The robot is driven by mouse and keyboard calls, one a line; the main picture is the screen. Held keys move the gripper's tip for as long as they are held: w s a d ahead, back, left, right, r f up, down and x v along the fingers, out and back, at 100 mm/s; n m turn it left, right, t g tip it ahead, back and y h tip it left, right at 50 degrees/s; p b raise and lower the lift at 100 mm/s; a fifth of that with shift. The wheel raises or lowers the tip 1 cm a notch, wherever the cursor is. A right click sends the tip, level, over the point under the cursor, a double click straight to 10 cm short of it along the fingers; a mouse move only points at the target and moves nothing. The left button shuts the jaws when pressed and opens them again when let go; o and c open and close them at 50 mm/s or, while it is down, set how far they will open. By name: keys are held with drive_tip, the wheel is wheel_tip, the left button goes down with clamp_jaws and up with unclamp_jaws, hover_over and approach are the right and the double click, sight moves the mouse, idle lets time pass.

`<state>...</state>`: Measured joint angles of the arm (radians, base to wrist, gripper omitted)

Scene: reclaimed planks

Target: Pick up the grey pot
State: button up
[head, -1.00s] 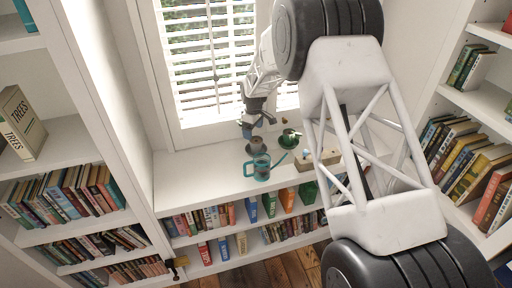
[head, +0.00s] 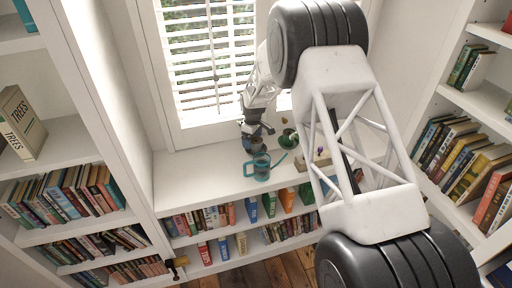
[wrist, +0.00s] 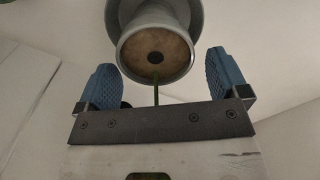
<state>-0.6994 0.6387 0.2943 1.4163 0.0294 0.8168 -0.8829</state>
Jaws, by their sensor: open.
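The grey pot (wrist: 155,22) shows in the wrist view at the top middle, with a tan round face that has a dark spot at its centre. A wider grey disc or saucer lies behind it. In the head view the grey pot (head: 257,147) is small and partly hidden by my gripper, on the white shelf top behind a teal mug. My gripper (wrist: 163,62) is open, its blue fingers on the left and right of the pot in the picture, with a gap on each side. In the head view my gripper (head: 256,138) is just above the pot; contact cannot be made out.
A green item (head: 289,138) is to the right, and a box with small things (head: 322,158) is further right. The shelf top (head: 190,180) is clear at left. The window blinds are behind.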

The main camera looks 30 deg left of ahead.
idle(0.4)
drive_tip(key=c, duration=1.3)
drive_tip(key=shift+o, duration=0.2)
drive_tip(key=shift+r, duration=0.1)
drive_tip(key=shift+r, duration=4.9)
drive_tip(key=shift+r, duration=0.15)
drive_tip(key=shift+r, duration=1.35)
